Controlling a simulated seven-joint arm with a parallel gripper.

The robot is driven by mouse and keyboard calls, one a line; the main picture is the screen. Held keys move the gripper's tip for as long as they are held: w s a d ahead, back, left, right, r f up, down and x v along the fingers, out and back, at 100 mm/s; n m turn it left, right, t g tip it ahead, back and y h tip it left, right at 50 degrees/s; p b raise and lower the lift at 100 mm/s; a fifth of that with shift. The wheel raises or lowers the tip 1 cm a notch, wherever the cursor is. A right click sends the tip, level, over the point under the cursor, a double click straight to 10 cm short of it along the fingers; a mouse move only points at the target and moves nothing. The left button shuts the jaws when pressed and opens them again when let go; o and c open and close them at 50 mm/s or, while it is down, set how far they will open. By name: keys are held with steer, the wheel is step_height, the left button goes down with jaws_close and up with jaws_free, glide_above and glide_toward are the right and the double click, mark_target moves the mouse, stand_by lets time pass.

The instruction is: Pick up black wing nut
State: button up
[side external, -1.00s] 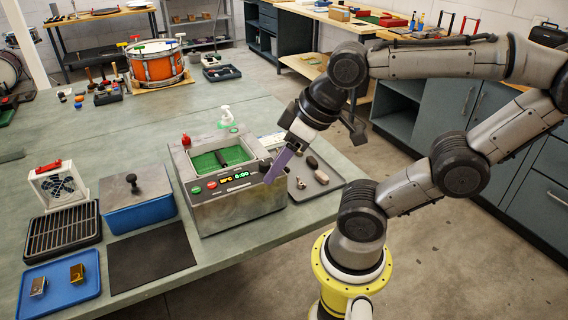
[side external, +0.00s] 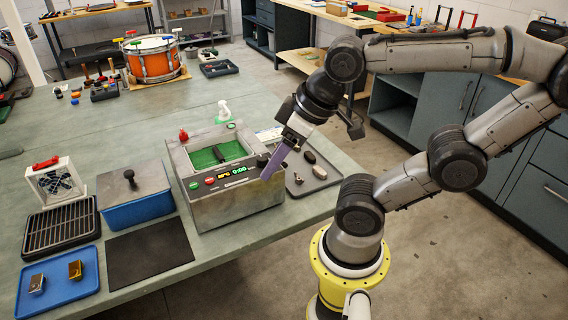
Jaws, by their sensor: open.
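I cannot clearly make out a black wing nut. A small dark piece (side external: 218,153) shows in the green-lined basin of the metal bench machine (side external: 238,205); its shape is too small to name. A dark knob-like piece (side external: 262,162) is at the machine's right side, close to my gripper. My gripper (side external: 267,174) points down and left, with its purple finger in front of the machine's right end. It is open, and I see nothing held. The far finger and the space between the fingers are hidden.
A grey tray (side external: 329,184) right of the machine holds dark and metallic small items. A blue box (side external: 140,210) with a knobbed lid, a black mat (side external: 150,255) and a blue tray (side external: 62,293) stand left.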

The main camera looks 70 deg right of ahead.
steer(key=shift+o, duration=0.3)
steer(key=w+d+r+m, duration=0.3)
steer(key=w+m, duration=0.3)
steer(key=m+g, duration=0.6)
steer(key=m, duration=0.6)
glide_above(283, 163)
step_height(283, 163, down, 11)
step_height(283, 163, down, 14)
steer(key=shift+d+r, duration=0.1)
steer(key=shift+r, duration=0.1)
steer(key=shift+c, duration=0.3)
